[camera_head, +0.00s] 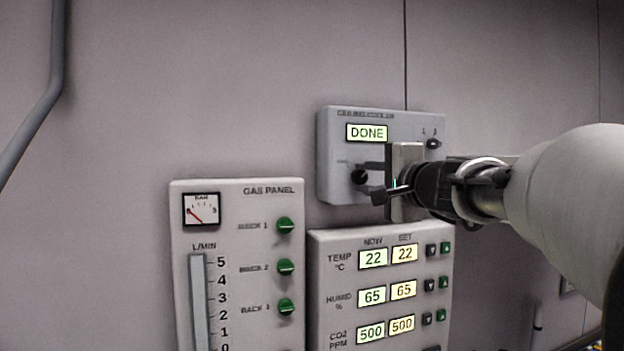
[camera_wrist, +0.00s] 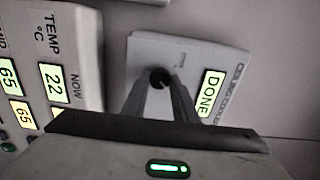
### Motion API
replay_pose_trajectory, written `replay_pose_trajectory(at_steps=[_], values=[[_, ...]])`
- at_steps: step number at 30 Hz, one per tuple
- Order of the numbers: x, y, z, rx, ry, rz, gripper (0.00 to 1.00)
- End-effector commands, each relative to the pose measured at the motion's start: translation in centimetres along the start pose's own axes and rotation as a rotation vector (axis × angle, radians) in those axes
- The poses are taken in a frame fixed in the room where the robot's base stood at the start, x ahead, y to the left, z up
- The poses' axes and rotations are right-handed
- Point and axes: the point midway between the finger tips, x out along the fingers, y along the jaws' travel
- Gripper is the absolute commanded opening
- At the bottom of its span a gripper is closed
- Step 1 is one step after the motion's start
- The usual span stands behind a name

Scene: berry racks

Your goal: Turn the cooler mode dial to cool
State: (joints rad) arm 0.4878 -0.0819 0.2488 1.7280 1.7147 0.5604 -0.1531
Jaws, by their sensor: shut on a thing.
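The cooler panel (camera_head: 337,150) is a grey box on the wall, with a lit display (camera_head: 367,132) reading DONE. Its black round mode dial (camera_head: 359,176) is at the panel's lower left. My gripper (camera_head: 374,181) reaches in from the right, its fingers shut on the dial. In the wrist view, the dial (camera_wrist: 160,77) sits between the two fingertips (camera_wrist: 160,88), and the display (camera_wrist: 210,93) shows beside them. The dial's pointer and mode labels are too small or hidden to read. My gripper's body covers part of the panel's lower right.
A small black switch (camera_head: 433,143) is at the panel's right. Below is a climate panel (camera_head: 340,240) with temperature, humidity and CO2 readouts and small buttons. The gas panel (camera_head: 240,215) with green knobs is lower left. A grey pipe (camera_head: 40,105) runs down the left wall.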

Motion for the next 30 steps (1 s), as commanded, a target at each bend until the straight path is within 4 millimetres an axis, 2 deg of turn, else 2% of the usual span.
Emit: replay_pose_trajectory(at_steps=[11, 30], values=[[0.02, 0.61, 0.06, -0.172, 0.0, -0.004, 0.03], [0.04, 0.55, 0.05, -0.769, 0.001, -0.003, 0.03]])
